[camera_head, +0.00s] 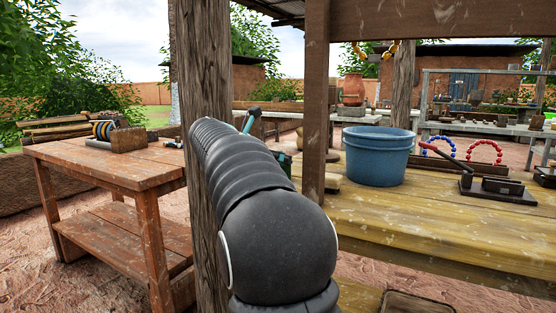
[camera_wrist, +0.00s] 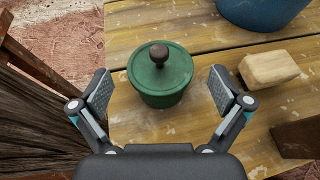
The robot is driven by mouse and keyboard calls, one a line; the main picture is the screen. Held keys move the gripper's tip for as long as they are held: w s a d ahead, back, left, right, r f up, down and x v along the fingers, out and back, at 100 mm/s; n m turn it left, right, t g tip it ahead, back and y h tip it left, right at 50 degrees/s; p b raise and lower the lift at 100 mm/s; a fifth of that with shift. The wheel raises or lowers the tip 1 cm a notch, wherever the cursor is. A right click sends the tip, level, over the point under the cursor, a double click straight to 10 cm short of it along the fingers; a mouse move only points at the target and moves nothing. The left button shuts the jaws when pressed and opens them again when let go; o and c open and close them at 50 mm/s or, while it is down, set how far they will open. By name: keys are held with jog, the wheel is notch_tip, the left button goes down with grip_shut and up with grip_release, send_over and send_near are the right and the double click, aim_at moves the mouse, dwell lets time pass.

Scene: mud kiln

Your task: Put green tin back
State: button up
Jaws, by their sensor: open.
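The green tin (camera_wrist: 160,82) stands upright on the wooden table (camera_wrist: 125,125), its lid on with a dark round knob on top. It is close to the table's left edge in the wrist view. My gripper (camera_wrist: 158,92) is open, with one finger on each side of the tin in that view and a gap to both. I cannot tell how far above or short of the tin the fingers are. In the head view a small part of the tin (camera_head: 284,162) shows behind my dark arm, which hides the rest of it and most of my gripper.
A blue bucket (camera_head: 377,156) stands to the right of the tin. A pale block (camera_wrist: 268,68) lies between them. Wooden posts (camera_head: 203,80) rise close to my arm. A brown workbench (camera_head: 120,165) stands at the left.

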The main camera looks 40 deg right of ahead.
jog(key=v, duration=0.8)
jog(key=shift+a+r+p, duration=0.15)
jog(key=shift+a+p, duration=0.05)
jog(key=shift+p, duration=0.15)
jog(key=shift+s, duration=0.1)
jog(key=s+a+f+m+t+y, duration=0.3)
jog(key=s+a+f+m+y, duration=1)
jog(key=s+a+f+m, duration=0.7)
jog(key=s+a+f, duration=0.6)
jog(key=s+f, duration=0.1)
jog(key=s, duration=0.1)
jog(key=shift+a, duration=0.2)
notch_tip(320, 180, up, 3)
jog(key=p, duration=0.3)
jog(key=shift+r, duration=0.1)
